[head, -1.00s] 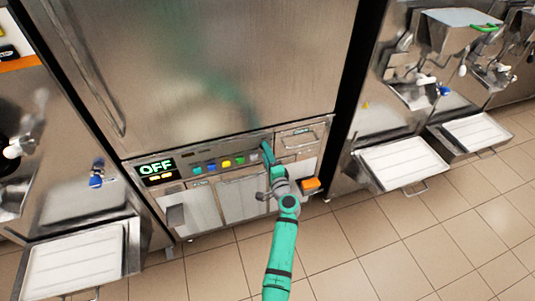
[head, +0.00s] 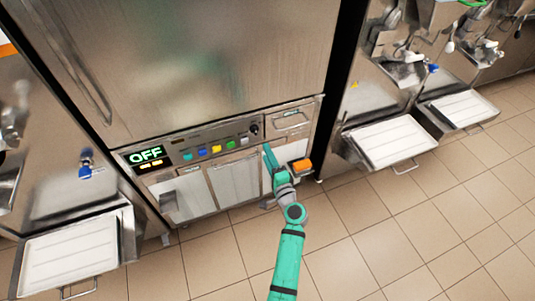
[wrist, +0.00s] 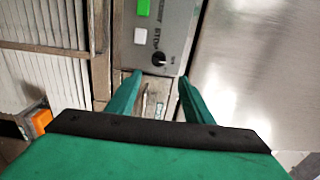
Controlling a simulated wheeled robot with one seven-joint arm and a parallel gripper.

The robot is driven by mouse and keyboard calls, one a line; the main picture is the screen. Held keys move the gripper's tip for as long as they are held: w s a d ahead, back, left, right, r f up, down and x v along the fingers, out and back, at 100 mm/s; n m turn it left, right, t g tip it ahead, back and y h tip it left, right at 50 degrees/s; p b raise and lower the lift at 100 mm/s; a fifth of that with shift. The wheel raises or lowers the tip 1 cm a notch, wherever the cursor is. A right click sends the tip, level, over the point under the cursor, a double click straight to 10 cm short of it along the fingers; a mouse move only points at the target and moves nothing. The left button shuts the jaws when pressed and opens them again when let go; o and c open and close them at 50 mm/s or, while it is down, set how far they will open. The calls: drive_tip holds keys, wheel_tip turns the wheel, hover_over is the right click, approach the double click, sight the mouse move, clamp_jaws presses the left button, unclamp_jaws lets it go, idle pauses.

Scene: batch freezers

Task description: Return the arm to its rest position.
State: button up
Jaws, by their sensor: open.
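My green arm reaches up from the bottom of the head view to the front of a steel cabinet. My gripper (head: 267,149) is at its end, just below the right part of the control panel (head: 190,152). In the wrist view my gripper (wrist: 158,84) shows two green fingers spread apart with nothing between them. A dark knob (wrist: 159,58) on the panel lies just beyond the fingertips. The knob also shows in the head view (head: 254,129), apart from the gripper.
Coloured buttons (head: 216,149) line the panel. An orange block (head: 301,165) sits right of my gripper. White trays stand out at the left (head: 68,262) and right (head: 392,143). The tiled floor (head: 400,230) in front is clear.

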drive_tip(key=shift+a, duration=0.25)
drive_tip(key=s+d+f+n+g+h, duration=0.1)
drive_tip(key=s+f+n+g+h, duration=0.15)
drive_tip(key=s+f, duration=0.85)
drive_tip(key=s+r+n+h, duration=0.1)
drive_tip(key=s+n+h, duration=0.25)
drive_tip(key=s, duration=1.75)
drive_tip(key=s+a+r+n, duration=0.2)
drive_tip(key=s+r+n, duration=0.2)
drive_tip(key=s+r, duration=0.3)
drive_tip(key=s+a+r+n, duration=0.2)
drive_tip(key=s+r+n, duration=0.2)
drive_tip(key=s+r, duration=0.4)
drive_tip(key=s, duration=0.2)
drive_tip(key=shift+s+r+t, duration=0.25)
drive_tip(key=shift+s+t, duration=0.1)
drive_tip(key=shift+s, duration=0.05)
drive_tip(key=shift+d, duration=0.1)
